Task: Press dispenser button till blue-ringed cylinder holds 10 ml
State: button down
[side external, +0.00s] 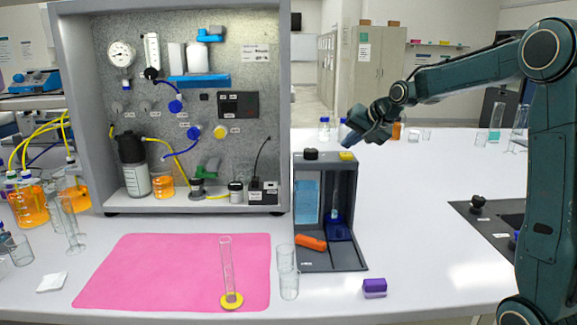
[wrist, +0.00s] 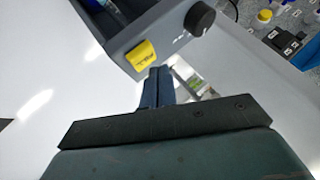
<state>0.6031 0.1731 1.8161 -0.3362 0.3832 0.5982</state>
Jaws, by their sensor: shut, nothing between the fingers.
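The dispenser (side external: 354,200) is a dark grey open-fronted box on the white bench. On its top are a black knob (side external: 311,154) and a yellow button (side external: 348,156); the wrist view also shows the knob (wrist: 200,18) and the button (wrist: 141,56). A clear cylinder with a blue base (side external: 340,230) stands upright inside the right bay; its liquid level is too small to read. A light blue panel or reservoir (side external: 306,202) fills the left bay. My gripper (side external: 352,138) is shut and empty, its tips (wrist: 158,70) close to the button's edge; contact cannot be told.
A yellow-ringed cylinder (side external: 227,275) stands on the pink mat (side external: 130,275). A purple block (side external: 374,287) lies front right. The membrane rig (side external: 70,120) stands left.

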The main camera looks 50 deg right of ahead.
aim_at(349, 155)
jog(key=shift+r, duration=0.15)
jog(key=shift+r, duration=2.4)
jog(key=s+a+n+g, duration=0.2)
jog(key=s+a+n, duration=0.3)
jog(key=s+a, duration=0.95)
jog(key=s+a+f+n, duration=0.3)
jog(key=s+a+f, duration=0.1)
jog(key=s, duration=0.3)
jog(key=s+a+f+n+g+y, duration=0.1)
jog(key=s+a+f, duration=0.3)
jog(key=s, duration=0.4)
jog(key=shift+f+n, duration=0.2)
jog(key=shift+n, duration=0.7)
